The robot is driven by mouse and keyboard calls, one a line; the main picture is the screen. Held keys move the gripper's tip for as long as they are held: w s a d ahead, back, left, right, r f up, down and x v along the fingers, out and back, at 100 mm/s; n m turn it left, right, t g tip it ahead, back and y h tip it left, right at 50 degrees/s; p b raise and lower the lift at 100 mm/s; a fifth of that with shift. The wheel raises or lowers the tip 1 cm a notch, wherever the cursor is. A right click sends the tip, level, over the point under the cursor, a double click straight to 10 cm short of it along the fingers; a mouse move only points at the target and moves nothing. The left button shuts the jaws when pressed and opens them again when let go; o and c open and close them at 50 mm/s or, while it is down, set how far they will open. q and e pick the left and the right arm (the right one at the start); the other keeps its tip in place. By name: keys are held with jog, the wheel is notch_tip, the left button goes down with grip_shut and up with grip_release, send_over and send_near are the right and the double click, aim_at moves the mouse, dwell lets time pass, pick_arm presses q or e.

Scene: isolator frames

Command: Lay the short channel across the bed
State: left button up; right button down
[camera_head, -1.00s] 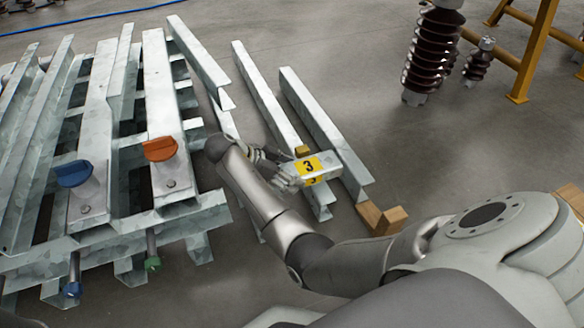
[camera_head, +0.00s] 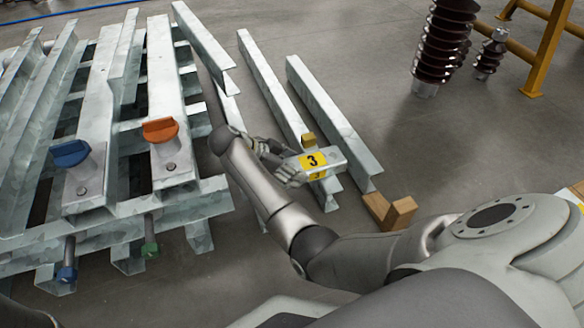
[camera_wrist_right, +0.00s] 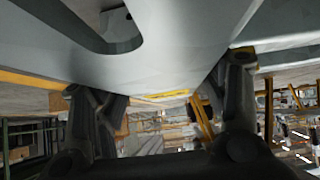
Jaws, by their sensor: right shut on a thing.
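My right gripper (camera_head: 284,168) is shut on a short galvanized channel (camera_head: 335,157) with a yellow label marked 3. It holds the channel to the right of the bed, over the near ends of the long loose channels. In the right wrist view the channel (camera_wrist_right: 175,45) spans above both fingers (camera_wrist_right: 165,115), and a rounded slot shows in it. The bed (camera_head: 205,187) is a grid of galvanized beams at the left. A blue clamp (camera_head: 70,153) and an orange clamp (camera_head: 160,130) sit on its near side. My left gripper is not in view.
Long loose channels (camera_head: 325,115) lie right of the bed, with wooden blocks (camera_head: 390,211) at the near end. Brown ribbed insulators (camera_head: 441,45) and a yellow frame (camera_head: 545,45) stand at the back right. Bolts with blue (camera_head: 67,273) and green (camera_head: 150,250) ends hang below the bed.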

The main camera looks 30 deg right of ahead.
jog(key=shift+w+f, duration=0.1)
jog(key=shift+f, duration=0.15)
jog(key=shift+c, duration=1.3)
grip_release()
jog(key=shift+f, duration=0.1)
jog(key=p+v, duration=0.2)
jog(key=v, duration=0.1)
jog(key=p+v, duration=0.2)
jog(key=v, duration=0.2)
jog(key=p+v, duration=0.2)
jog(key=v, duration=0.2)
jog(key=shift+d+r, duration=0.2)
jog(key=shift+r, duration=0.25)
jog(key=shift+a+r+p, duration=0.3)
jog(key=shift+a+r, duration=0.05)
jog(key=shift+a, duration=0.2)
